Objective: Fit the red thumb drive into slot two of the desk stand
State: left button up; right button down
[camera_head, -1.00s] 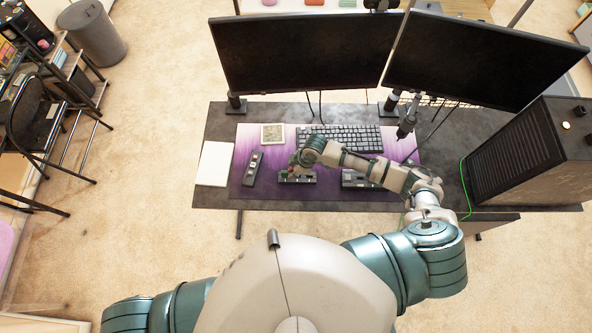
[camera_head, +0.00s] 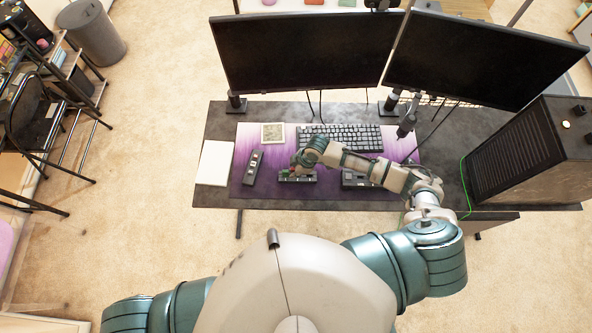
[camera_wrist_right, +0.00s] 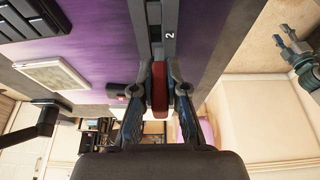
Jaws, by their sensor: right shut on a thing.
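The red thumb drive (camera_wrist_right: 160,90) is between the two fingers of my right gripper (camera_head: 296,163), which is shut on it. In the right wrist view my right gripper (camera_wrist_right: 159,97) holds the drive lined up with a grey stand part (camera_wrist_right: 169,16) marked with a white 2. The drive's far end meets or overlaps the dark channel beside that mark; I cannot tell whether it is inside. In the head view the desk stand (camera_head: 298,179) lies under my right gripper, partly hidden by it.
A second dark unit (camera_head: 353,181) lies right of the stand, partly behind my right forearm. A black remote-like object (camera_head: 254,168) and a white pad (camera_head: 214,163) lie left. A keyboard (camera_head: 342,137) and two monitors (camera_head: 297,52) stand behind, a computer tower (camera_head: 530,150) at right.

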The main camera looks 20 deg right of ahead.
jog(key=shift+f, duration=0.35)
jog(key=shift+d+f, duration=0.25)
jog(key=shift+d, duration=0.1)
jog(key=shift+d+f+b, duration=0.1)
jog(key=shift+f+b, duration=0.15)
jog(key=shift+b, duration=0.15)
jog(key=shift+a+r+p, duration=0.3)
jog(key=shift+p, duration=0.05)
jog(key=shift+r+p, duration=0.2)
jog(key=shift+p, duration=0.15)
pick_arm(q)
jog(key=shift+a+r, duration=0.1)
jog(key=shift+r, duration=0.1)
jog(key=shift+d+r, duration=0.1)
jog(key=shift+d, duration=0.1)
pick_arm(e)
jog(key=shift+d, duration=0.25)
pick_arm(q)
jog(key=shift+r+p, duration=0.65)
pick_arm(e)
jog(key=shift+d, duration=0.1)
